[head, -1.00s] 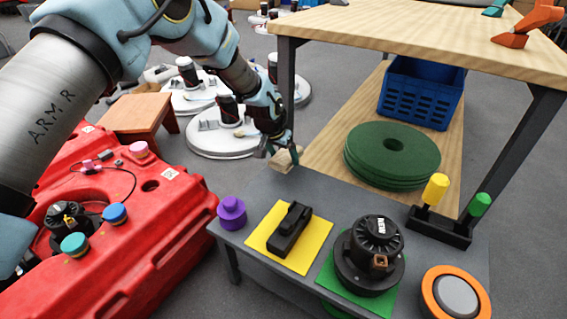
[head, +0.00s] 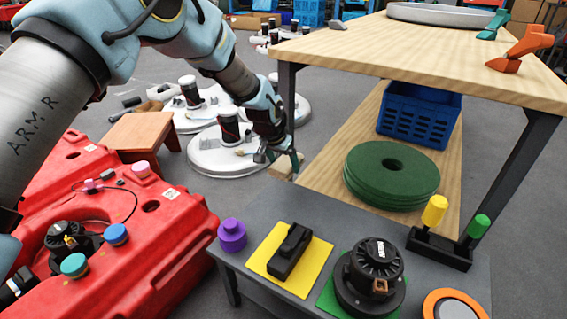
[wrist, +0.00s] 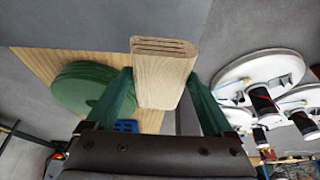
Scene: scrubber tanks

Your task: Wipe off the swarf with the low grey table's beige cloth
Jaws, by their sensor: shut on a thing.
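The beige cloth (wrist: 163,75) is a folded, thick block between my fingers in the wrist view. My gripper (wrist: 160,92) is shut on it, with one green finger on each side. In the head view my gripper (head: 279,158) holds the cloth (head: 284,168) at the far left corner of the low grey table (head: 300,208), seemingly a little above its top. The gripper partly hides the cloth there. I cannot make out any swarf in these views.
The grey table bears a purple knob (head: 231,236), a black block on a yellow mat (head: 318,256) and a black motor (head: 371,278). A wooden bench (head: 440,60) with green discs (head: 392,168) stands behind. A red tank (head: 150,225) lies left.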

